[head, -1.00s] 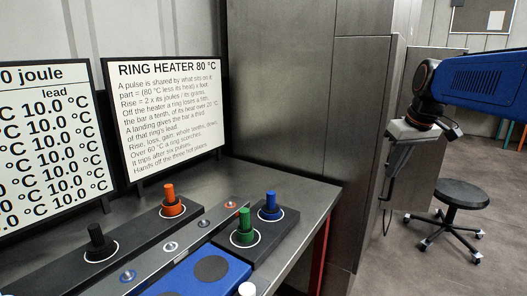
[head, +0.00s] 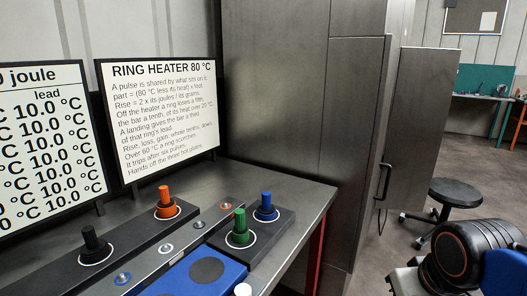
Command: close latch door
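The tall dark grey metal cabinet (head: 275,80) stands in the middle of the head view. A grey door panel (head: 425,120) stands out at an angle on its right side, apart from the cabinet front, so it looks open. A dark bar handle (head: 384,181) shows near the panel's left edge; I cannot tell exactly how it is mounted. My arm's dark wrist is at the lower right, below and right of the handle and apart from it. Part of my gripper (head: 404,283) shows at the bottom edge; its fingertips are hidden or out of frame.
A steel bench (head: 285,183) with black, orange, green and blue knobs stands at the left. Two sign boards stand behind it, one reading RING HEATER (head: 160,130). A black stool (head: 455,192) stands right of the door panel. Grey floor shows around it.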

